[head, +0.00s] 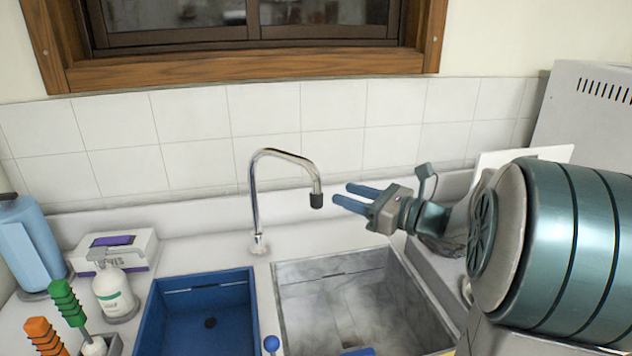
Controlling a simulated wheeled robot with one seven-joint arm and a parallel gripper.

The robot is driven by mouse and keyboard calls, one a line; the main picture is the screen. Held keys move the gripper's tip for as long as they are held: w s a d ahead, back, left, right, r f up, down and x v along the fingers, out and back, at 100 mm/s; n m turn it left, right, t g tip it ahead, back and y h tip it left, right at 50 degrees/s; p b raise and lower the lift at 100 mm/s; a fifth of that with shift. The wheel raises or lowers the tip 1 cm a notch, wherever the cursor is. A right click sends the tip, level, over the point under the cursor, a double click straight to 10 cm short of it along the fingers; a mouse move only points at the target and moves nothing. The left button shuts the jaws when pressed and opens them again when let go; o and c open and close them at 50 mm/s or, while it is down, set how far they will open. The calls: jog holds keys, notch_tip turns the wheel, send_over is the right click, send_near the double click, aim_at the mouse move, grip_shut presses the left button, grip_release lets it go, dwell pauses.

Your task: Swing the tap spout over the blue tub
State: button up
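The chrome tap (256,205) rises from the ledge behind the two tubs, near the divider between them. Its curved spout (290,156) points right and ends in a dark nozzle (316,200) above the grey tub's side. The blue tub (232,325) is on the left and looks empty, with a dark drain in its floor. My gripper (341,192) is just right of the nozzle, its two blue fingers pointing left with a gap between them. They hold nothing. I cannot tell whether the fingertips touch the nozzle.
The grey marbled tub (325,300) lies right of the blue one. A blue-knobbed lever (271,344) stands at the front between them. A soap bottle (114,293), a white-and-purple box (130,258), a blue container (27,245) and green- and orange-handled brushes crowd the left counter. A tiled wall stands behind.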

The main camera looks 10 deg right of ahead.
aim_at(320, 186)
jog(key=x, duration=0.8)
jog(key=shift+w+a+p, duration=0.2)
jog(key=shift+p, duration=0.15)
grip_shut()
